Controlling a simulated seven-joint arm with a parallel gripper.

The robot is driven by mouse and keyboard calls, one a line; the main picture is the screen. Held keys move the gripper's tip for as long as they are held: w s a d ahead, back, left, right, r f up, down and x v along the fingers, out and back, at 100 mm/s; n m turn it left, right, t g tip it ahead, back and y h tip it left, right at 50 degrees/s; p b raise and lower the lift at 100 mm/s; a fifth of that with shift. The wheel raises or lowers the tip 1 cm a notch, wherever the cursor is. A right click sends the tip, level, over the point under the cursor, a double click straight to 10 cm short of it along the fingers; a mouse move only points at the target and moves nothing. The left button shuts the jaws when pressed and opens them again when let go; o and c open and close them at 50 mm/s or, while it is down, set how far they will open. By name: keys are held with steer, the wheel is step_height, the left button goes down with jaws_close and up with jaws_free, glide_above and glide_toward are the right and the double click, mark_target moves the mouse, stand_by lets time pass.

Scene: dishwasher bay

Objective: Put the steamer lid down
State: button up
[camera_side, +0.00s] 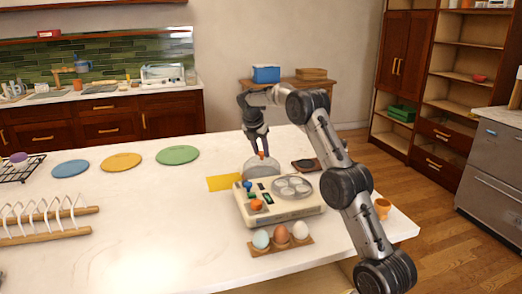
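The steamer lid (259,168) is a pale grey dome with a small orange knob on top. It is just behind the egg steamer (283,210), a cream box with colored knobs and a round grey tray of cups that is uncovered. My gripper (261,151) points down at the lid, with its fingertips at the knob. Whether the fingers are closed on the knob is too small to tell. I cannot tell whether the lid rests on the counter or hangs slightly above it. A yellow mat (222,184) lies left of the lid.
A wooden holder (282,248) with three eggs stands in front of the steamer. A dark square item (306,165) lies right of the lid, and an orange cup (382,207) stands near the right edge. Colored plates and a dish rack (50,236) are left. The middle counter is clear.

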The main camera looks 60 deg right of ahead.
steer(key=o, duration=0.4)
steer(key=v, duration=1.2)
steer(key=s+a+r+m+t, duration=0.1)
steer(key=s+a+r+m, duration=0.15)
steer(key=a, duration=0.35)
steer(key=s+a+r+m+t, duration=0.1)
steer(key=s+a+r+m, duration=0.15)
steer(key=a, duration=0.35)
steer(key=s+a+f+m+t+y, duration=0.25)
steer(key=s+a+m, duration=0.55)
steer(key=s+a, duration=0.8)
steer(key=s+a+f+m, duration=0.1)
steer(key=s+a+f, duration=0.1)
steer(key=s, duration=0.1)
steer(key=s+a+f+m+y, duration=0.1)
steer(key=s+a+f+m, duration=0.1)
steer(key=s, duration=0.1)
steer(key=s+a+f+m+t+y, duration=0.1)
steer(key=s+a+f+m, duration=0.1)
steer(key=s+f, duration=0.1)
steer(key=shift+a, duration=0.2)
